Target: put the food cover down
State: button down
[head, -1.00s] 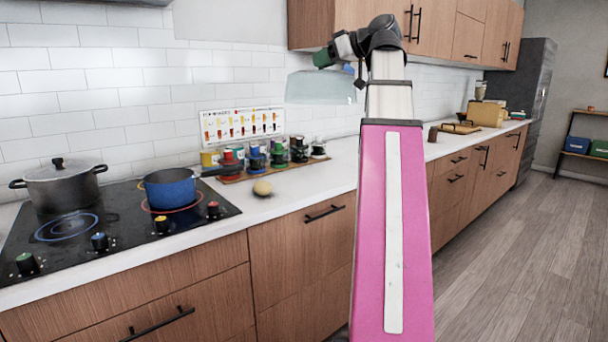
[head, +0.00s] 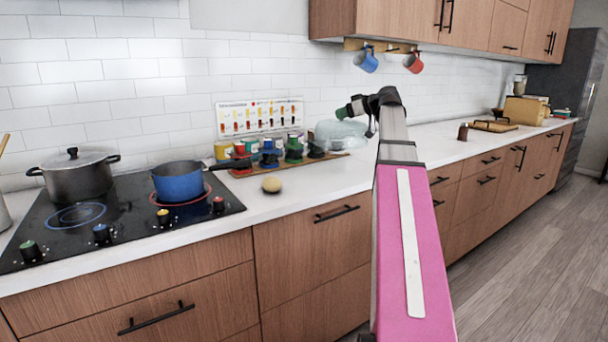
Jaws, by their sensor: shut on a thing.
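The food cover (head: 338,131) is a pale, see-through dome. It is at or just above the white counter (head: 330,175), right of the spice jars; I cannot tell if its rim touches the counter. My gripper (head: 357,124) is at the dome's upper right side and shut on it. The fingertips are too small and partly hidden by my arm to show clearly. My arm also hides the counter just right of the dome.
Several spice jars (head: 268,152) on a wooden board stand left of the dome. A blue pan (head: 178,182) and a grey pot (head: 76,177) are on the cooktop. Mugs (head: 366,60) hang above.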

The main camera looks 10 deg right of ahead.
jog(key=shift+w+f, duration=0.65)
jog(key=shift+f, duration=0.6)
notch_tip(320, 180, down, 9)
jog(key=shift+f, duration=0.15)
jog(key=shift+f, duration=0.15)
jog(key=c, duration=0.8)
grip_release()
jog(key=v, duration=1.2)
